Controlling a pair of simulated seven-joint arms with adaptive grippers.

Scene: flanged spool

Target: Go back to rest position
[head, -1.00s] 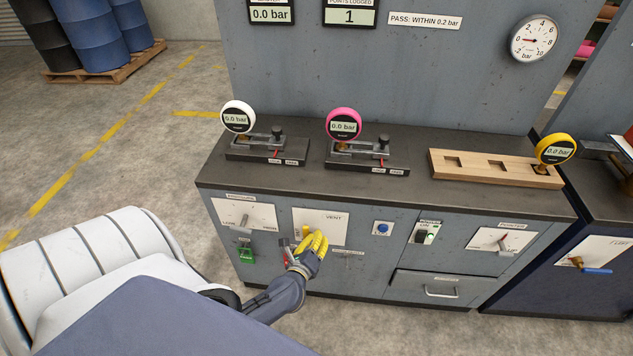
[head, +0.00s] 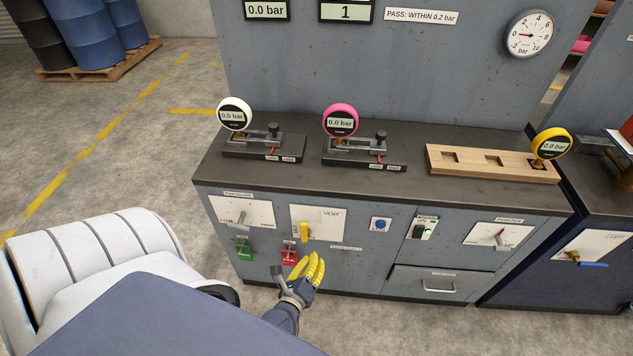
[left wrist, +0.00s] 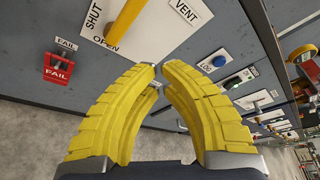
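My left gripper (head: 312,258) with yellow fingers is in front of the cabinet, below the vent panel, and holds nothing. In the left wrist view its fingertips (left wrist: 160,67) curve in until they nearly meet. The vent panel (head: 328,224) is a white plate with a yellow lever (head: 304,231), upright in the head view. In the left wrist view the lever (left wrist: 127,22) has its end beside the word OPEN. The gripper is apart from the lever. My right gripper is not in view.
The red FAIL tag (head: 288,257) is just left of the gripper, and a green tag (head: 243,252) is farther left. A white gauge (head: 234,114) and a pink gauge (head: 340,120) stand on the bench top; a yellow gauge (head: 551,144) is in the wooden rack (head: 468,165). Open floor lies left.

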